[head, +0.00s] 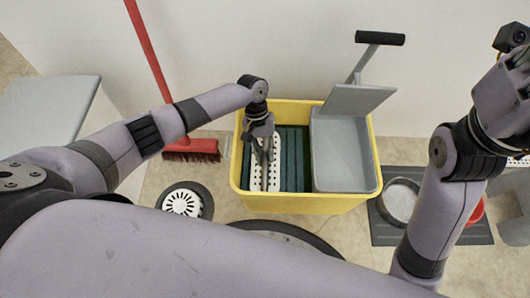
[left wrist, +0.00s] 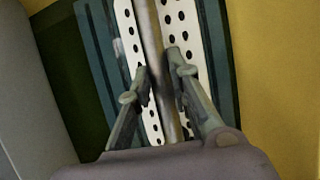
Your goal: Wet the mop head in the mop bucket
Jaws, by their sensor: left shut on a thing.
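The yellow mop bucket (head: 300,204) stands on the floor against the wall; its yellow wall also shows in the left wrist view (left wrist: 268,60). A white perforated plate (head: 273,178) with a grey metal rod along it, apparently the flat mop head, is inside the bucket's left part. In the left wrist view the rod (left wrist: 152,45) runs between white perforated strips (left wrist: 182,30). My left gripper (head: 264,160) reaches down into the bucket, its fingers shut on this rod. Any water surface is hard to make out. My right arm is at the right; its fingers are not visible.
A grey wringer (head: 342,155) with a black-gripped handle (head: 380,38) fills the bucket's right part. A red broom (head: 190,150) leans left behind it. A round drain (head: 183,202) and a grey tray with a metal pan (head: 400,202) flank the bucket.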

